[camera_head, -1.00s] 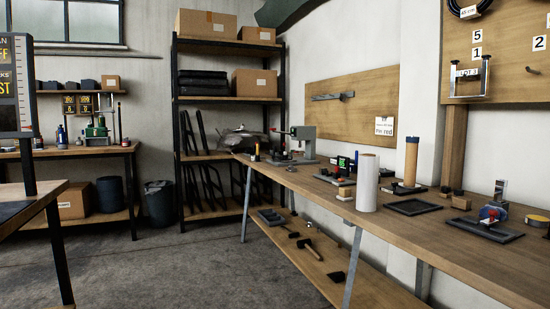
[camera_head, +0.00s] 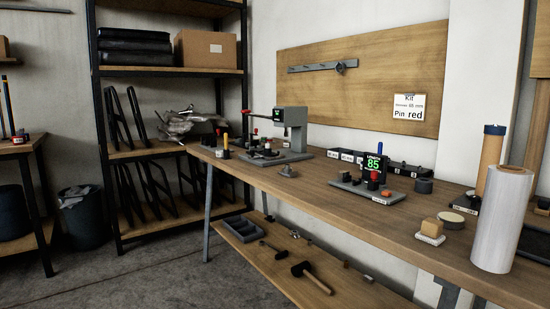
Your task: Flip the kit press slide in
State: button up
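A grey press (camera_head: 291,128) stands at the far end of the long wooden bench, against the wall. It has a small dark display with a green mark and an arm reaching left with a red-tipped part. Its low dark base (camera_head: 262,155) carries small parts, with red, yellow and black pieces beside it. A slide cannot be told apart at this distance, nor whether it is in or out. My gripper is not in view.
The wooden bench (camera_head: 330,185) carries a gauge reading 85 (camera_head: 374,165), a dark bin row (camera_head: 410,160) and a clear-wrapped roll (camera_head: 502,220) at the front right. A sign (camera_head: 408,114) reads "Kit" and "Pin red". Shelving (camera_head: 170,70) stands behind left. Grey floor (camera_head: 140,275) is open left of the bench.

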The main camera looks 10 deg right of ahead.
aim_at(256, 153)
jog(key=i+j+z, duration=0.1)
jog(key=i+j, duration=0.55)
jog(key=i, duration=0.2)
jog(key=i+j+z, duration=0.1)
jog(key=i+j, duration=0.6)
jog(key=i, duration=0.15)
